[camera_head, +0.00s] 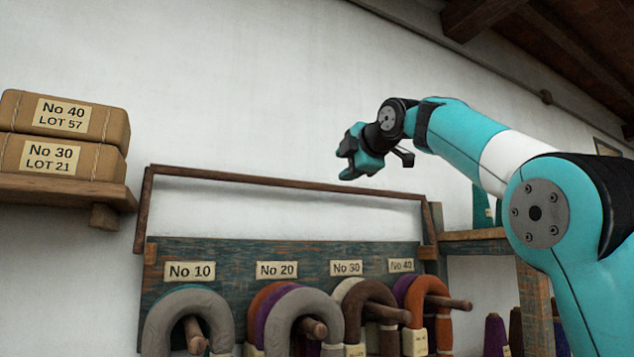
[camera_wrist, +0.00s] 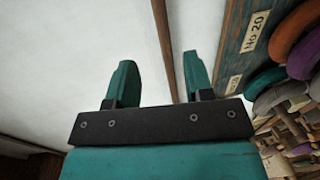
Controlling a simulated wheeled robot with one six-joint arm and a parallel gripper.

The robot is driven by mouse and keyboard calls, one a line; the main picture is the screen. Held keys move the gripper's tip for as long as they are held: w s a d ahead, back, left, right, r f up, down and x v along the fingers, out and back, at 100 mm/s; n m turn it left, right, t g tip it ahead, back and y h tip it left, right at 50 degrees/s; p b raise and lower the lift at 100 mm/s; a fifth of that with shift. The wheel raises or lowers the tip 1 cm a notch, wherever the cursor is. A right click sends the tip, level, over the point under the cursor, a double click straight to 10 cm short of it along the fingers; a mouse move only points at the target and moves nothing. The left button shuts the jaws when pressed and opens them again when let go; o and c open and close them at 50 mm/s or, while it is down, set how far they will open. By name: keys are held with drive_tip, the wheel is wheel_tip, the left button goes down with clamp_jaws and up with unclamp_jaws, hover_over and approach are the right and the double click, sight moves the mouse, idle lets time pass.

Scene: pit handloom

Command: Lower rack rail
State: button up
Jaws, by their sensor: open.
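The rack rail (camera_head: 285,182) is a thin dark brown bar in the head view. It stands raised above the blue-green rack board (camera_head: 300,252) on side arms at its left and right ends. My gripper (camera_head: 347,163) is open and empty, just above the rail's right half, with a small gap in the picture. In the wrist view my open gripper (camera_wrist: 160,62) shows two teal fingers. The rail (camera_wrist: 163,30) runs lengthwise between them in the picture, nearer the right finger. I cannot tell the depth between fingers and rail.
Yarn hanks (camera_head: 187,315) hang on wooden pegs below labels No 10 to No 40. A shelf (camera_head: 60,190) at left holds two wrapped parcels (camera_head: 62,135). A wooden frame (camera_head: 475,241) with cones stands at right.

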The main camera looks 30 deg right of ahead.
sight(318, 184)
drive_tip(key=w+p, duration=0.2)
drive_tip(key=w, duration=0.2)
drive_tip(key=w+f+p, duration=0.1)
drive_tip(key=w+p, duration=0.1)
drive_tip(key=w, duration=0.3)
drive_tip(key=w+f+p, duration=0.1)
drive_tip(key=w+p, duration=0.2)
drive_tip(key=w, duration=0.1)
drive_tip(key=shift+w+a, duration=0.1)
drive_tip(key=shift+w, duration=0.05)
drive_tip(key=shift+w+f, duration=0.25)
drive_tip(key=shift+w, duration=0.1)
drive_tip(key=shift+c, duration=0.2)
clamp_jaws()
